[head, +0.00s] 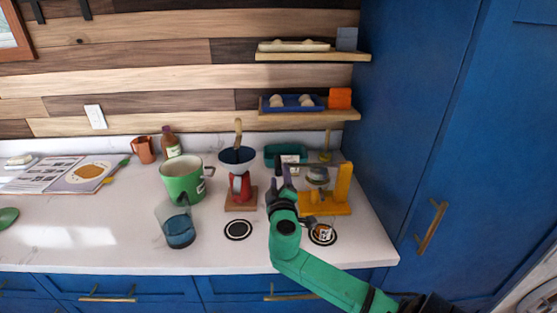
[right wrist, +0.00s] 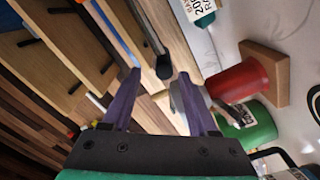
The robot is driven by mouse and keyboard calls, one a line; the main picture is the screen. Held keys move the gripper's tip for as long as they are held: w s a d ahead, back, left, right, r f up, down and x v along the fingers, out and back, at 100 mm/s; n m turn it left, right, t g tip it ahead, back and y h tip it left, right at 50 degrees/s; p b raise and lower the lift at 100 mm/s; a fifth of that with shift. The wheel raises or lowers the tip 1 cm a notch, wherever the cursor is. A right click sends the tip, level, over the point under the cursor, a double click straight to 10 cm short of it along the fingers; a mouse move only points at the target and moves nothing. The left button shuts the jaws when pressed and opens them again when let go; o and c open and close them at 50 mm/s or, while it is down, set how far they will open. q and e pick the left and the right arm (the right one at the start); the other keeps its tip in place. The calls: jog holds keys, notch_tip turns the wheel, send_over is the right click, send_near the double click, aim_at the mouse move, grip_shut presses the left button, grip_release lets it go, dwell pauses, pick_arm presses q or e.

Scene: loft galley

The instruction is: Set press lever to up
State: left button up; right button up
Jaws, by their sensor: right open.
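A red stand (head: 240,186) on a wooden block holds a blue bowl (head: 237,160), with an upright tan handle (head: 238,133) above it. It looks like the press with its lever, but I cannot be sure. In the right wrist view the red stand (right wrist: 238,80) is right of the fingers. My right gripper (head: 279,180) is open over the counter, right of the red stand. In the right wrist view a dark-tipped rod (right wrist: 163,68) appears between the open fingers (right wrist: 160,73), with no visible contact. My left gripper is out of view.
A yellow stand (head: 343,187) is right of my gripper. A green mug (head: 181,180) and a blue glass (head: 178,228) stand to the left. Two shelves (head: 312,115) hang above, and a tall blue cabinet (head: 420,120) bounds the right. The front-left counter (head: 80,238) is mostly clear.

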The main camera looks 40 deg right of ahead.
aim_at(278, 163)
jog(key=x, duration=0.4)
jog(key=p+x, duration=0.1)
jog(key=x, duration=0.1)
jog(key=shift+d+f, duration=0.15)
jog(key=shift+f, duration=0.15)
jog(key=shift+x, duration=0.95)
jog(key=shift+f, duration=0.1)
jog(key=c, duration=0.9)
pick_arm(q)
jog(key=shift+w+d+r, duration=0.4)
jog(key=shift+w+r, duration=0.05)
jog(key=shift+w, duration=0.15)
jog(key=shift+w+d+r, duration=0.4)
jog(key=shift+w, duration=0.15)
pick_arm(e)
grip_shut()
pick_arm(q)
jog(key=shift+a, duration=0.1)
pick_arm(e)
jog(key=shift+f, duration=0.1)
